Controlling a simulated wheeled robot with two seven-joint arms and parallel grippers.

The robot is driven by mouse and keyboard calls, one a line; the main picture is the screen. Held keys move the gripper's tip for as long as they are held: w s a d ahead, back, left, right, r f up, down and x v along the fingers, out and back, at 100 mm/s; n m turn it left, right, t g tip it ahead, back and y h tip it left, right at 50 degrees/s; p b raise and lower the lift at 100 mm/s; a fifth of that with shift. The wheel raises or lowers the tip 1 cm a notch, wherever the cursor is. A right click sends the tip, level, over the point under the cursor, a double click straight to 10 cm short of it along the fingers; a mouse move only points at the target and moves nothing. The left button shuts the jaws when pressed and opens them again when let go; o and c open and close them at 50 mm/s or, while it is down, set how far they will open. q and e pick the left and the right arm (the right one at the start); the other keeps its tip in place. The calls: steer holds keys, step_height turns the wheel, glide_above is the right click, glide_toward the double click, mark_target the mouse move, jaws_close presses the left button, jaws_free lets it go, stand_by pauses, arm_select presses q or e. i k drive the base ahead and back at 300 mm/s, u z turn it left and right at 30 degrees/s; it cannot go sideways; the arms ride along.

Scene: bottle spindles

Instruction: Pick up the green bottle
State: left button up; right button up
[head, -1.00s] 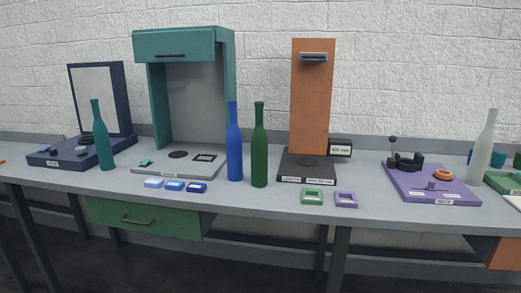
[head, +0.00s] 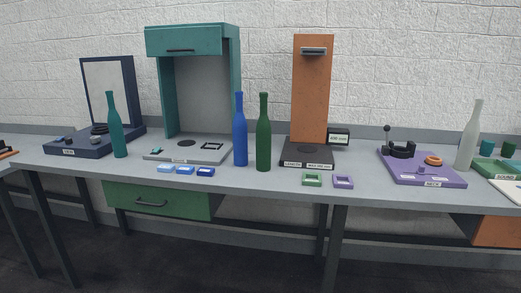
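The green bottle (head: 263,140) stands upright on the grey workbench (head: 240,186), near the middle of the head view. The blue bottle (head: 240,137) stands upright close to its left, with a narrow gap between their bodies. To its right is the black base of the orange length station (head: 312,95). Neither of my grippers shows in the head view.
A teal bottle (head: 116,132) stands at the left and a pale bottle (head: 470,143) at the right. The teal cabinet station (head: 238,90) is behind the blue bottle. Blue tags (head: 185,170), a green tag (head: 312,180) and a purple tag (head: 343,182) lie near the front edge.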

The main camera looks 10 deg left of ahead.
mark_target(263, 131)
steer(key=z, duration=1.3)
steer(key=i, duration=1.05)
steer(key=u, duration=0.4)
